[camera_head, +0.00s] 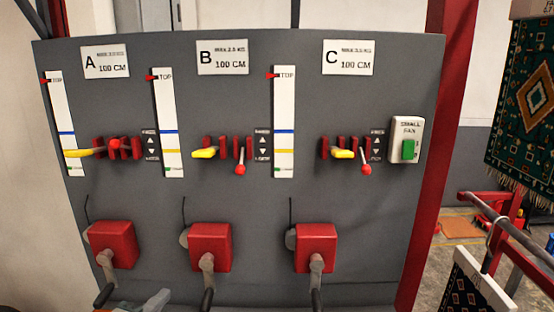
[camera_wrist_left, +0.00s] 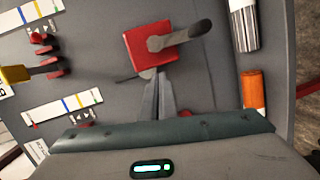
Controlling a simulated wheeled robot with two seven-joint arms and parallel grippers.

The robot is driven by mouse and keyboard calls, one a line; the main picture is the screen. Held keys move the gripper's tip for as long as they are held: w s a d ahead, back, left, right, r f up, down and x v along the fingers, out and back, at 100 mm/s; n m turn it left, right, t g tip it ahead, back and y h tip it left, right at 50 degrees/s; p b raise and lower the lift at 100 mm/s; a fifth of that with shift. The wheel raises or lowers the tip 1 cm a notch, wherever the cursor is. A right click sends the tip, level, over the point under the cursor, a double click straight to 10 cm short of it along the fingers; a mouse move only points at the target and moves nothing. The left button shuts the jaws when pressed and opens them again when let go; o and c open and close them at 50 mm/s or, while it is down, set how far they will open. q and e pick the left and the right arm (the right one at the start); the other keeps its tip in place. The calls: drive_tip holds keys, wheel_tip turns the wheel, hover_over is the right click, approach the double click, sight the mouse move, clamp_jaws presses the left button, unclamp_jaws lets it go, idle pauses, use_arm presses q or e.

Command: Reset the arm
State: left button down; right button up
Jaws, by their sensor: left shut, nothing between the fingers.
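My left gripper (camera_head: 155,300) shows at the bottom edge of the head view, below the red winch box under label A (camera_head: 112,244). Only its tip part is in frame there. In the left wrist view its two grey fingers (camera_wrist_left: 158,98) are together and empty, pointing at the grey panel. Their tips appear just beside a red box (camera_wrist_left: 150,45) with a dark crank handle; I cannot tell whether they touch it. My right gripper is in neither view.
The grey panel (camera_head: 230,190) carries several levers, scales and cranks, with a green fan switch (camera_head: 408,149) at right. An orange cylinder (camera_wrist_left: 254,91) and a silver cylinder (camera_wrist_left: 243,26) show in the wrist view. Patterned rugs (camera_head: 534,105) hang at far right.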

use_arm(q)
drive_tip(key=s+d+f+m+g+y, duration=0.15)
drive_tip(key=s+f+m+g, duration=0.3)
drive_tip(key=s+f, duration=0.55)
drive_tip(key=s+d+f+m+g, duration=0.2)
drive_tip(key=s+f+m+g, duration=0.3)
drive_tip(key=s, duration=0.8)
drive_tip(key=s+d+f+m+g+y, duration=0.1)
drive_tip(key=s+f+m+g, duration=0.2)
drive_tip(key=s+f+m, duration=0.6)
drive_tip(key=s+f+n+b, duration=0.1)
drive_tip(key=s+f, duration=0.1)
drive_tip(key=f, duration=1.4)
drive_tip(key=s+f+n+b, duration=0.1)
drive_tip(key=s+f, duration=0.2)
drive_tip(key=f, duration=1.3)
drive_tip(key=s+a+f+g+b, duration=0.2)
drive_tip(key=s+f, duration=1.5)
drive_tip(key=f, duration=0.2)
drive_tip(key=shift+s+a, duration=0.3)
drive_tip(key=shift+a, duration=0.05)
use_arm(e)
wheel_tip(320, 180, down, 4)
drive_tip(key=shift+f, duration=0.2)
